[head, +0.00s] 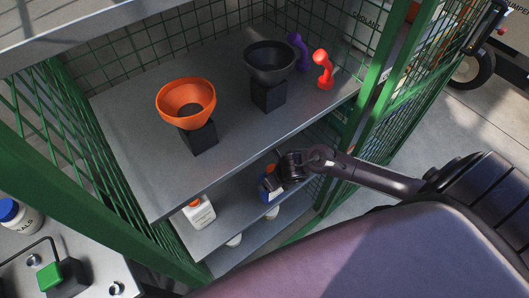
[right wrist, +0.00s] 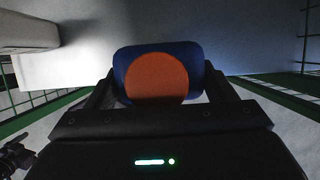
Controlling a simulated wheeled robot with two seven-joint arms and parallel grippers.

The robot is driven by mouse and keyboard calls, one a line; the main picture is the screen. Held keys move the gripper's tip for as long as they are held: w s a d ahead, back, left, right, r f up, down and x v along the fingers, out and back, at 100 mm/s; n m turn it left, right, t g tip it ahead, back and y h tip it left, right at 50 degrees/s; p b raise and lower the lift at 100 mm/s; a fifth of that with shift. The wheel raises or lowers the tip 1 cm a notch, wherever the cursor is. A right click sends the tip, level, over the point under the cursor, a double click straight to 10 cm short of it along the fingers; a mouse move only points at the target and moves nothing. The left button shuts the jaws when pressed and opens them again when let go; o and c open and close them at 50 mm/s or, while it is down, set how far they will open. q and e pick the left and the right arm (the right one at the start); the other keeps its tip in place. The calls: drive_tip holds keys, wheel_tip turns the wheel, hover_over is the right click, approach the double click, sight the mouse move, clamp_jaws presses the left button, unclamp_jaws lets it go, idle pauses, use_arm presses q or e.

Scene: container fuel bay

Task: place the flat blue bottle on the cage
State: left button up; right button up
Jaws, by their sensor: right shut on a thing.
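The flat blue bottle (head: 267,187) with an orange cap is in the jaws of my right gripper (head: 277,178), at the lower shelf (head: 228,219) of the green cage (head: 92,158). In the right wrist view the blue bottle (right wrist: 197,62) sits between the two fingers of the gripper (right wrist: 160,82), its round orange face toward the camera. I cannot tell whether the bottle touches the shelf. The upper shelf (head: 130,120) of the cage hangs above it. My left gripper is not in view.
An orange funnel (head: 186,99) and a black funnel (head: 270,62) stand on black blocks on the upper shelf, with a red object (head: 323,70) and a purple one (head: 298,50). A white bottle (head: 199,213) stands left on the lower shelf. Green mesh walls surround the shelves.

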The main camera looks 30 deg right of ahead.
sight(265, 171)
drive_tip(key=w, duration=0.1)
drive_tip(key=w+f, duration=0.1)
drive_tip(key=w, duration=0.1)
drive_tip(key=w+p, duration=0.1)
drive_tip(key=shift+w+a+f, duration=0.15)
drive_tip(key=shift+w+a, duration=0.2)
drive_tip(key=shift+w, duration=0.05)
drive_tip(key=shift+f, duration=0.1)
drive_tip(key=o, duration=1.9)
drive_tip(key=shift+s+f, duration=0.1)
drive_tip(key=shift+c, duration=0.2)
drive_tip(key=shift+r, duration=0.2)
